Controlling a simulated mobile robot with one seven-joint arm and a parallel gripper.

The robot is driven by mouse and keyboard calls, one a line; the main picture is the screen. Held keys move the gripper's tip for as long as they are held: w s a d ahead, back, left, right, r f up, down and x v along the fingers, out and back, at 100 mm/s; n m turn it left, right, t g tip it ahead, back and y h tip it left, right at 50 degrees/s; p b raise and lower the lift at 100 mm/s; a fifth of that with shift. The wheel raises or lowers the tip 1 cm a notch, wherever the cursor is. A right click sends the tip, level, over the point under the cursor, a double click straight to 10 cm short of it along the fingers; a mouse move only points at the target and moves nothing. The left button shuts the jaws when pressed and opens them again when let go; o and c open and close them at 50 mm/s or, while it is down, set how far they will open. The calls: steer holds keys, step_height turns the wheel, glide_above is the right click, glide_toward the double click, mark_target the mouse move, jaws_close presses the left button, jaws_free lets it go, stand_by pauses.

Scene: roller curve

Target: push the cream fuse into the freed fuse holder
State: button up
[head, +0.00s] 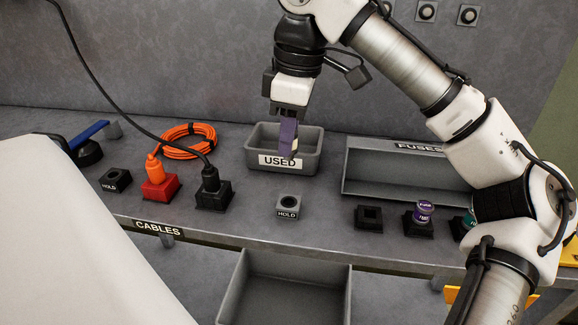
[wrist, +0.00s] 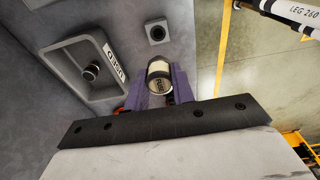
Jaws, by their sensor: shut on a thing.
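My gripper (head: 290,150) is shut on the cream fuse (wrist: 159,68) and holds it in the air in front of the USED bin. In the wrist view the fuse sits between the purple fingers (wrist: 161,88), with a dark band and lettering showing. In the head view the fingers mostly hide it. An empty black fuse holder (head: 368,217) with a square opening stands on the bench, right of and below the gripper. Beside it, a holder (head: 418,229) carries a purple-labelled fuse (head: 424,211). Another holder at the right has a teal-labelled fuse (head: 469,219), partly behind my arm.
The grey USED bin (head: 310,167) holds a dark fuse, seen in the wrist view (wrist: 91,72). A grey HOLD block (head: 288,206) with a round hole stands in front. The FUSES tray (head: 400,186) is behind the holders. Cable plugs (head: 158,186) stand at left.

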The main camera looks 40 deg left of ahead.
mark_target(290, 159)
step_height(290, 159, up, 8)
steer(key=shift+r+p, duration=0.1)
steer(key=shift+p, duration=0.6)
steer(key=shift+f+b, duration=2.45)
steer(key=shift+f, duration=4.1)
steer(key=shift+d, duration=0.1)
